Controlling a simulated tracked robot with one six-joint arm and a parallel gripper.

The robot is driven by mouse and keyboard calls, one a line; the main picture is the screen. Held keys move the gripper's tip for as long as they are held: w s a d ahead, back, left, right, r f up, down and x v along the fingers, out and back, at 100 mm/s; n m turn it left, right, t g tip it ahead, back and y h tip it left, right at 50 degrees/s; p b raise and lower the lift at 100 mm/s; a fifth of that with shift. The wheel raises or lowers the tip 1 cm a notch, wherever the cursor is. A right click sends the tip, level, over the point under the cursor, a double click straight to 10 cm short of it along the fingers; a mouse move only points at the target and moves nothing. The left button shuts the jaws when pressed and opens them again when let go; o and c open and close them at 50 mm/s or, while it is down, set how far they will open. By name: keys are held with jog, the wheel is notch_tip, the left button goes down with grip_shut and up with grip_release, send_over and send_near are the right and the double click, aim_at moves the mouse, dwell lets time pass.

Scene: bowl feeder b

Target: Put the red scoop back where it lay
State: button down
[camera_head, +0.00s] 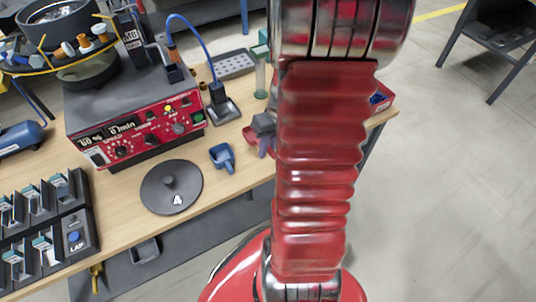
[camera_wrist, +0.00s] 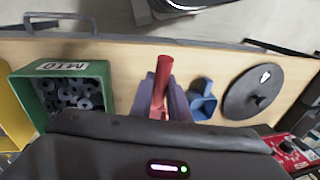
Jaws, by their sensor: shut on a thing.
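The red scoop shows between the two purple fingers of my gripper (camera_wrist: 164,98) in the wrist view, its red handle (camera_wrist: 163,68) pointing toward the table's edge. My gripper is shut on it. In the head view, a small red part of the scoop (camera_head: 249,135) shows beside my gripper (camera_head: 266,146), above the wooden table. My arm hides most of it there. I cannot tell whether the scoop touches the table.
A green bin (camera_wrist: 62,68) of dark nuts stands left. The red feeder controller (camera_head: 135,125) stands behind. Bare wood lies around the blue scoop.

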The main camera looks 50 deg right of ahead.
jog(key=shift+s+d+x, duration=0.1)
jog(key=shift+d+x, duration=0.05)
jog(key=shift+x, duration=0.75)
jog(key=shift+s+d+x, duration=0.1)
jog(key=shift+d+x, duration=0.05)
jog(key=shift+x, duration=0.75)
jog(key=c, duration=1.7)
grip_release()
jog(key=shift+s+f, duration=0.1)
jog(key=v, duration=1.2)
jog(key=shift+a, duration=0.1)
